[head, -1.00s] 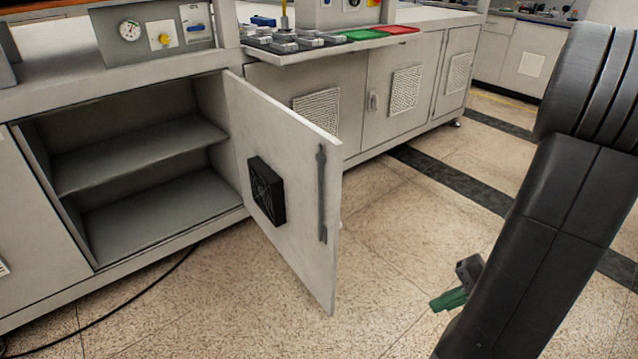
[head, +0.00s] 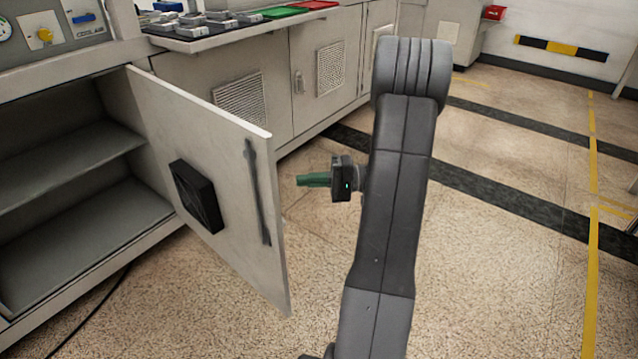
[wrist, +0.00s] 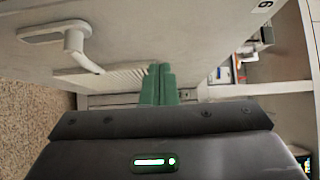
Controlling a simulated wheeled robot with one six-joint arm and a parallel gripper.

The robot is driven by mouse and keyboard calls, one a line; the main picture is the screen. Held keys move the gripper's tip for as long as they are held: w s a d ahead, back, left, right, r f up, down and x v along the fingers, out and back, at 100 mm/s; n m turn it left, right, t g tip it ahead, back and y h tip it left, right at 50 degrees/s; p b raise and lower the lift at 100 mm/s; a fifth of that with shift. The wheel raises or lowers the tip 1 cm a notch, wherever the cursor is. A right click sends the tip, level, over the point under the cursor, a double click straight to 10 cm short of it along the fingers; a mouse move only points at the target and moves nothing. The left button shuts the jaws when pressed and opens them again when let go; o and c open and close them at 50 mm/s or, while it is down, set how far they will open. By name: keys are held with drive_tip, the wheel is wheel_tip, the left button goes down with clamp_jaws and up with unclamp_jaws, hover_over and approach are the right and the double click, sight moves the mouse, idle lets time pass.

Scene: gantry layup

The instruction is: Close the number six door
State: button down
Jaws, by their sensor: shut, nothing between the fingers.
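The open door (head: 215,165) stands swung out from a cabinet, with its inner face toward the head camera. A black fan box (head: 196,196) and a dark vertical bar (head: 258,190) are on that face. In the wrist view, a pale door face (wrist: 170,30) fills the top, with a handle (wrist: 72,42) at left and a "6" mark (wrist: 265,3) at the upper right. My gripper (head: 300,180), with green fingers, is shut and empty, to the right of the open door on its outer side. The fingers also show in the wrist view (wrist: 158,72); contact cannot be told.
The open cabinet (head: 70,165) shows two shelf levels. A worktop ledge with metal parts, a green tray (head: 282,12) and a red tray (head: 318,5) juts out above closed doors (head: 325,65). Speckled floor is clear right of my arm. A black cable (head: 90,310) lies at lower left.

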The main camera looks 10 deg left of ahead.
sight(278, 189)
drive_tip(key=s+a+b, duration=0.1)
drive_tip(key=s+a, duration=0.1)
drive_tip(key=a, duration=0.1)
drive_tip(key=s+a+b, duration=0.1)
drive_tip(key=s+a, duration=0.2)
idle(0.4)
